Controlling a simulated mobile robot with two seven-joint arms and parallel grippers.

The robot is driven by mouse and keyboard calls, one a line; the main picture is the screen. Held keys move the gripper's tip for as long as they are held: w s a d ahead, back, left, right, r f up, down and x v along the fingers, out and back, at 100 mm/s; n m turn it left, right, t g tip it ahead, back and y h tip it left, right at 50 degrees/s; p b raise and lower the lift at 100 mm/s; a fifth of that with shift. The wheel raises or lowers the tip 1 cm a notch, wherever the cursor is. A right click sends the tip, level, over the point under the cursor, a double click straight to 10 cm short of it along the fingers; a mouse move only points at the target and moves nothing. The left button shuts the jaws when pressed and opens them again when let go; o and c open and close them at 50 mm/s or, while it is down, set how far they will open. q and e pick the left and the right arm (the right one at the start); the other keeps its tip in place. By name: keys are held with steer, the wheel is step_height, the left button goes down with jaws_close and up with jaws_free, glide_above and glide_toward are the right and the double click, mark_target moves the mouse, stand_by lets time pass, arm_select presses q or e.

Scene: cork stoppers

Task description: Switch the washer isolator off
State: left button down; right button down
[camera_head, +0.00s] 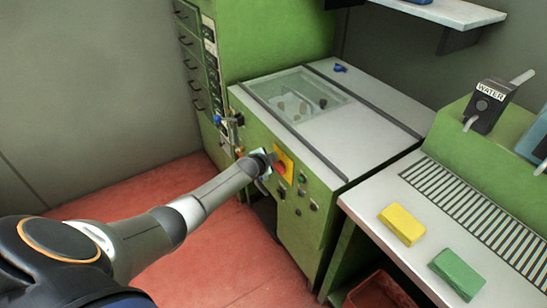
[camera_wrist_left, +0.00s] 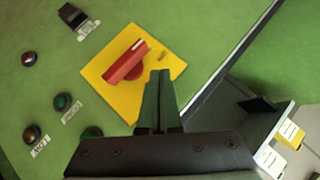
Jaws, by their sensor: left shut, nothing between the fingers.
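The isolator is a red handle (camera_wrist_left: 128,62) on a square yellow plate (camera_wrist_left: 100,72), on the green machine's front panel. In the left wrist view the handle lies parallel to two of the plate's edges. In the head view the yellow plate (camera_head: 288,162) shows beside my left gripper (camera_head: 270,159), which partly hides the handle. My left gripper (camera_wrist_left: 160,74) is shut and empty. Its fingertips are over the plate, just beside the handle; I cannot tell if they touch it. Small marks on the plate are unreadable. My right gripper is not in view.
Several round buttons (camera_wrist_left: 63,101) with labels and a black switch (camera_wrist_left: 70,15) surround the plate. The counter at right holds a yellow block (camera_head: 402,224) and a green block (camera_head: 457,273). Red floor is clear.

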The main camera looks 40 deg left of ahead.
arm_select(q)
step_height(320, 180, up, 5)
steer(key=p, duration=0.4)
steer(key=shift+w, duration=0.1)
steer(key=s+a+r+b, duration=0.1)
steer(key=s+a+r, duration=0.1)
steer(key=s+r, duration=0.4)
steer(key=shift+s+a, duration=0.35)
steer(key=shift+s, duration=0.05)
stand_by(0.4)
